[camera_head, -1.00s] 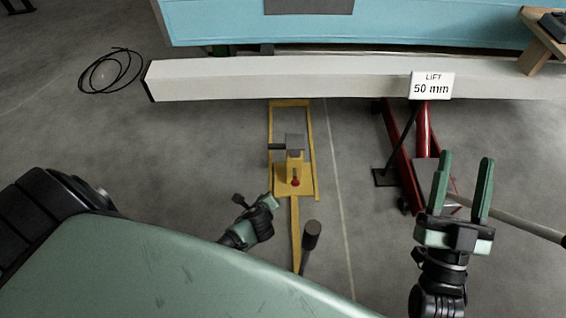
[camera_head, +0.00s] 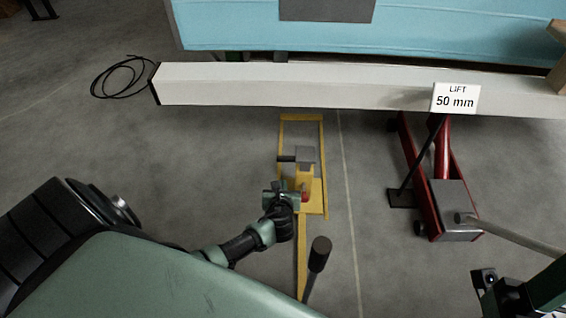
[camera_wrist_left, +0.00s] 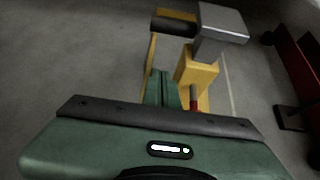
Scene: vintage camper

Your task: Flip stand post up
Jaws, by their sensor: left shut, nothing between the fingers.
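The yellow stand (camera_head: 321,135) lies on the floor below the pale beam, with a flat frame and a long bar toward me. Its short post has a grey block (camera_head: 305,155) on top and a black grip on its left; the post also shows in the left wrist view (camera_wrist_left: 197,75). A red-tipped pin (camera_wrist_left: 195,100) is beside the post's foot. My left gripper (camera_head: 284,192) is at the post's near left side. Its green fingers (camera_wrist_left: 163,90) are shut and empty, just left of the post; contact is unclear. My right gripper (camera_head: 510,292) is cut off at the lower right.
The pale beam (camera_head: 300,85) with a "LIFT 50 mm" sign (camera_head: 455,98) spans above, below the blue camper body (camera_head: 430,30). A red jack (camera_head: 425,185) with a long handle stands right. A black-gripped lever (camera_head: 318,255) rises nearby. A coiled cable (camera_head: 120,78) lies left.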

